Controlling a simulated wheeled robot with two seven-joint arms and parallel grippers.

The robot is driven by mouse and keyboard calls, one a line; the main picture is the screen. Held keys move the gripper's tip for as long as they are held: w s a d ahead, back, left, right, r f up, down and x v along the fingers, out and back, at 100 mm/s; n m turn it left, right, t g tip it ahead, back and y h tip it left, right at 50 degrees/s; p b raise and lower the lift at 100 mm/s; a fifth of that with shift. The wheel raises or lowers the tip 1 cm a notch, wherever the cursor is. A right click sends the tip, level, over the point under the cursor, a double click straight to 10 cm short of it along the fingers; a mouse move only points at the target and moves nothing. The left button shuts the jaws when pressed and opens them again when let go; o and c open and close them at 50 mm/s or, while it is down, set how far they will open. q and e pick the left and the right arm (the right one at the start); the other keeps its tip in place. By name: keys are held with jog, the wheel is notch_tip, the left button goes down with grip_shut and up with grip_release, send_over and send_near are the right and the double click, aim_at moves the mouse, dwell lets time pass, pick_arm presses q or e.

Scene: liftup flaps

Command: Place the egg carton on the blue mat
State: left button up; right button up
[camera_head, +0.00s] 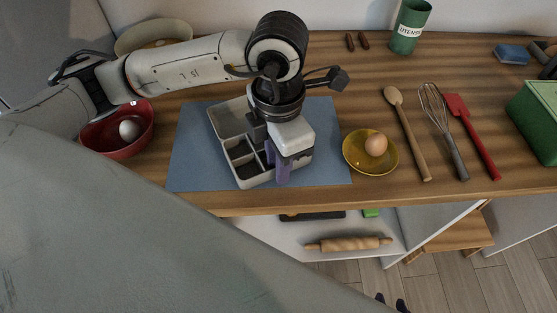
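The grey egg carton (229,118), an open tray with several compartments, is over the middle of the blue mat (196,150). It looks level, but I cannot tell whether its underside touches the mat. My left gripper (276,165) reaches down at the carton's right part, with purple fingers at a carton wall. The gripper body hides part of the carton, and whether the fingers clamp the wall is unclear. Two small dark tips at the bottom edge may be my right gripper (391,302); its state is unclear.
A red bowl (110,145) with a white egg (130,130) stands left of the mat. A yellow plate (358,161) with a brown egg (376,144) is close on its right. A wooden spoon (408,130), whisk (444,125) and red spatula (473,135) lie further right.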

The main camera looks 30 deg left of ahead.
pick_arm(q)
notch_tip(320, 180, up, 12)
jog(key=shift+p, duration=0.3)
jog(key=shift+f, duration=0.15)
